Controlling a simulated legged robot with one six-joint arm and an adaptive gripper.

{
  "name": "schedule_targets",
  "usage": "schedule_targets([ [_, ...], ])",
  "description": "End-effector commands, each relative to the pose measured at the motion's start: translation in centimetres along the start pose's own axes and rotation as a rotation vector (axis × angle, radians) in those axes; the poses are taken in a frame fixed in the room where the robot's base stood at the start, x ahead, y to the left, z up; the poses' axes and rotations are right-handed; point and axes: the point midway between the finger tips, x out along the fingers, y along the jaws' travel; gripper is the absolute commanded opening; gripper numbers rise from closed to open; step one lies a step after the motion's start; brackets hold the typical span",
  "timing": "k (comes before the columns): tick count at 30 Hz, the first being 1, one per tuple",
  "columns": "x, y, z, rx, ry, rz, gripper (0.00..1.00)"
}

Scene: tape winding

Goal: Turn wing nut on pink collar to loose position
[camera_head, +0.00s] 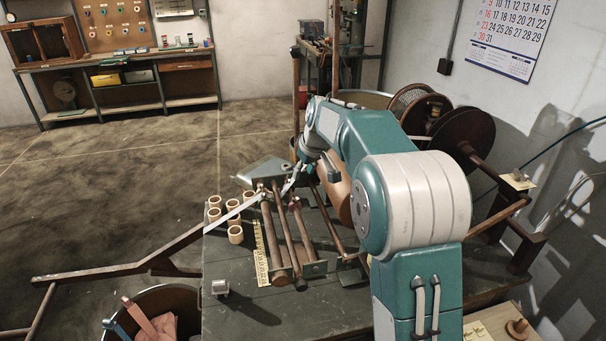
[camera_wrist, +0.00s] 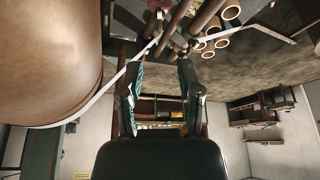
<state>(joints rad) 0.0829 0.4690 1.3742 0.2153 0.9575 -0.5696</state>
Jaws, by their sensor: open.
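A pink collar (camera_wrist: 160,4) shows at the top edge of the wrist view, on the rod assembly, partly cut off. I cannot make out its wing nut clearly in either view. My gripper (camera_wrist: 160,66) is open, with its two fingers apart and nothing between them. In the wrist view the collar lies beyond the fingertips, apart from them. In the head view my gripper (camera_head: 294,181) is small and dark above the back end of the rod frame (camera_head: 282,235) on the bench. My arm hides part of the area to its right.
A pale tape strip (camera_head: 235,215) runs past the rods, and also crosses the wrist view (camera_wrist: 105,88). Several tan rings (camera_head: 235,234) stand left of the frame. A large brown roll (camera_wrist: 50,55) is close at the wrist view's left. Dark reels (camera_head: 462,140) stand behind my arm.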

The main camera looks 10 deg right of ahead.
Motion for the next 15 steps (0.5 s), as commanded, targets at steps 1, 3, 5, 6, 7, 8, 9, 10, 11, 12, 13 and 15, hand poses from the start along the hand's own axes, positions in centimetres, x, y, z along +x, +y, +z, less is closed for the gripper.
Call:
schedule_targets([
  [1,0.8,-0.1,-0.3,-0.001,-0.002,-0.002,0.42],
  [3,1.1,0.0,-0.4,0.0,0.001,0.0,0.42],
  [5,1.3,-0.1,-0.4,0.0,0.001,0.0,0.42],
  [6,1.7,-0.1,-0.3,0.0,0.0,-0.001,0.42],
  [7,2.0,-0.1,-0.3,0.0,0.0,-0.001,0.42],
  [8,2.5,-0.1,-0.3,0.0,-0.001,-0.002,0.42],
  [9,3.1,-0.1,-0.3,0.0,-0.002,-0.002,0.42],
  [10,3.7,-0.1,-0.3,0.0,-0.002,-0.002,0.42],
  [11,4.3,-0.1,-0.3,0.0,-0.003,-0.002,0.42],
  [12,5.0,-0.1,-0.3,-0.001,-0.002,-0.002,0.42],
  [13,5.6,-0.1,-0.3,-0.001,-0.002,-0.002,0.42],
  [15,6.9,-0.1,-0.3,-0.001,-0.002,-0.002,0.42],
])
